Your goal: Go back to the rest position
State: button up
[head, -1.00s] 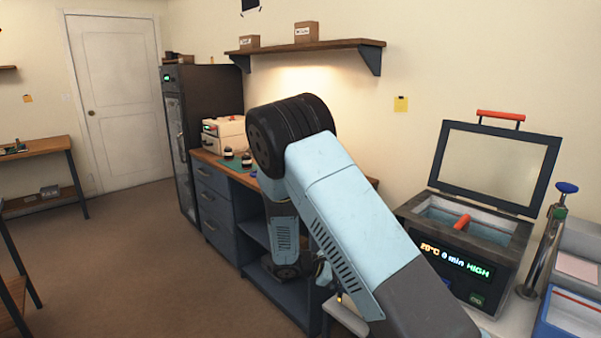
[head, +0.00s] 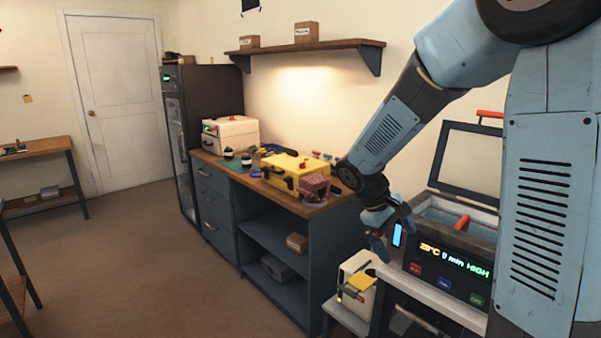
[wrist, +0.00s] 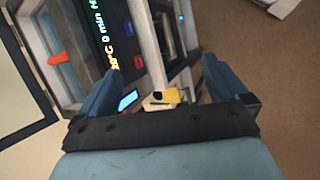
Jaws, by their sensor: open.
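My gripper (head: 388,232) hangs in front of the machine with the lit display (head: 452,262), at the right of the head view. In the wrist view my gripper (wrist: 165,88) shows two blue fingers spread apart with nothing between them. Beyond the fingers lie the machine's lit display (wrist: 100,35) and a small white box with a yellow patch (wrist: 160,100). My arm rises from the right side of the head view and bends down to the gripper.
A yellow case (head: 290,170) and a pink container (head: 314,187) stand on the wooden-topped workbench (head: 335,200). The white box (head: 358,275) sits low beside the machine, whose lid (head: 470,165) is raised.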

jog(key=s+r+m+t+y, duration=0.2)
jog(key=s+r+m+y, duration=0.1)
jog(key=s+r, duration=0.4)
jog(key=s+r+m+t+y, duration=0.2)
jog(key=s+r, duration=0.5)
jog(key=s, duration=0.5)
jog(key=shift+d+m+t+y, duration=0.45)
jog(key=shift+m+t, duration=0.35)
jog(key=shift+m, duration=0.1)
